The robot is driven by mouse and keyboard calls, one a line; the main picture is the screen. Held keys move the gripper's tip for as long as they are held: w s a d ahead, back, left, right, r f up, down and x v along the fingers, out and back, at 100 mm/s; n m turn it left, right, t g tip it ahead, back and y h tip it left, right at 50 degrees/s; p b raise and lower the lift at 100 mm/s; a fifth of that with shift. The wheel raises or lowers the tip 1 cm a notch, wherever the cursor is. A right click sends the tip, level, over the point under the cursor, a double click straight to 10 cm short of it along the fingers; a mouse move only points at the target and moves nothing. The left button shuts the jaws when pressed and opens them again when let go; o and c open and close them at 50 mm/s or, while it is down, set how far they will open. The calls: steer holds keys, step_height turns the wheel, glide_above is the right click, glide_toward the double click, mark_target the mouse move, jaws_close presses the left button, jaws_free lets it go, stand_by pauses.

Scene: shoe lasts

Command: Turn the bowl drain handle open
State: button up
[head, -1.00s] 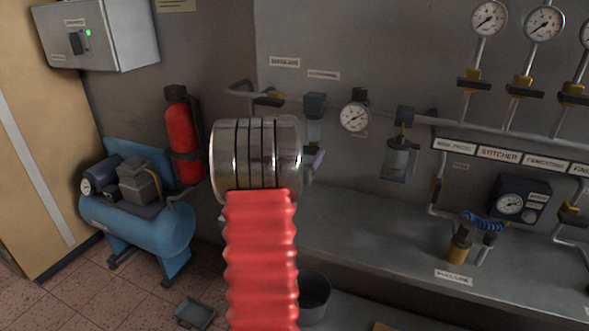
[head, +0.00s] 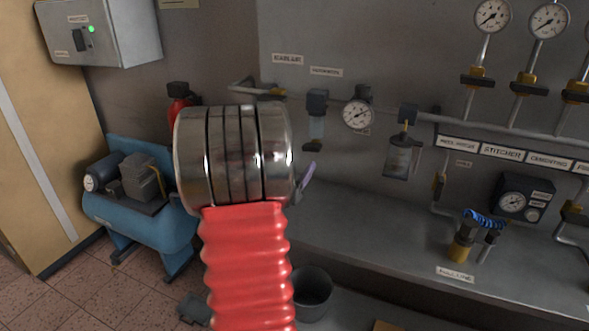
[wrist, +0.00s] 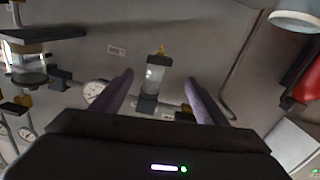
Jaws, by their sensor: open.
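The filter bowl (head: 317,127) hangs on the wall pipe left of a gauge in the head view. Its dark drain handle (head: 312,146) is at its lower end. The wrist view looks upside down: the clear bowl (wrist: 153,78) shows between my fingers, with a small yellowish drain handle (wrist: 161,49) at its upper end in the picture. My gripper (wrist: 159,78) is open and empty, its two purple fingers apart on either side of the bowl in the picture. In the head view one fingertip (head: 307,176) shows below the drain handle; my arm hides the rest.
A pressure gauge (head: 358,114) and a larger bowl (head: 402,158) are right of the filter.

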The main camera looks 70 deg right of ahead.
steer(key=w+a+r+n+t+y, duration=0.2)
steer(key=w+a+n+t+y, duration=0.25)
steer(key=w+a, duration=0.65)
steer(key=w+a+r+n+t+y, duration=0.25)
steer(key=w+a+t, duration=0.35)
steer(key=w+a, duration=0.6)
steer(key=w+a+n+t+y, duration=0.1)
steer(key=w+a+n+y, duration=0.15)
steer(key=a, duration=0.55)
steer(key=w+a+n+t+y, duration=0.1)
steer(key=w+a+n+y, duration=0.15)
steer(key=a, duration=0.55)
steer(key=s+a+n+g+y, duration=0.2)
steer(key=s+a+y, duration=0.2)
steer(key=a, duration=0.8)
steer(key=s+a+f+n+g+y, duration=0.2)
steer(key=s+a+f+n+g, duration=0.1)
steer(key=s+a, duration=0.8)
steer(key=shift+s+n, duration=0.3)
steer(key=shift+s, duration=0.8)
steer(key=shift+c, duration=0.2)
